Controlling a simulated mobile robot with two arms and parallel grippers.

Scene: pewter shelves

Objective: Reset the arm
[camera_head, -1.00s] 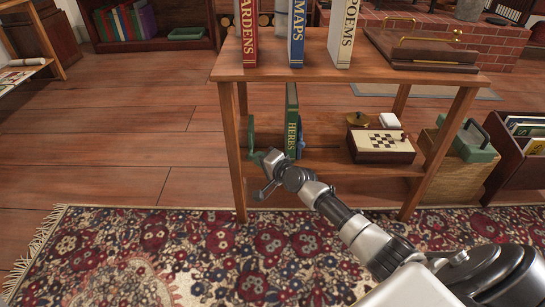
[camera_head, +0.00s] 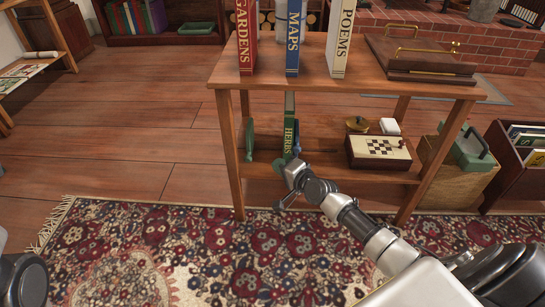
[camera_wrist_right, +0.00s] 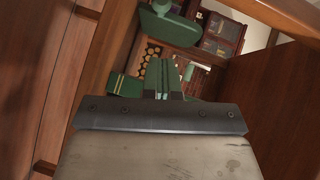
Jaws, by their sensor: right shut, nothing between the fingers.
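My right gripper (camera_head: 294,165) is in front of the lower shelf, just below and in front of the green HERBS book (camera_head: 288,135). It is shut with nothing between its fingers, and its tips are hard to make out. The book stands upright on the lower shelf (camera_head: 335,165), apparently free of the gripper. In the right wrist view a green book with gold bands (camera_wrist_right: 124,84) shows left of the fingers. A green bookend (camera_head: 249,140) stands left of the book. My left gripper is not in view.
The wooden shelf unit's top (camera_head: 225,75) holds GARDENS (camera_head: 246,35), MAPS (camera_head: 293,38) and POEMS (camera_head: 341,40). A chessboard box (camera_head: 378,152) is on the lower shelf to the right. A patterned rug (camera_head: 190,245) lies in front. Open floor is at left.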

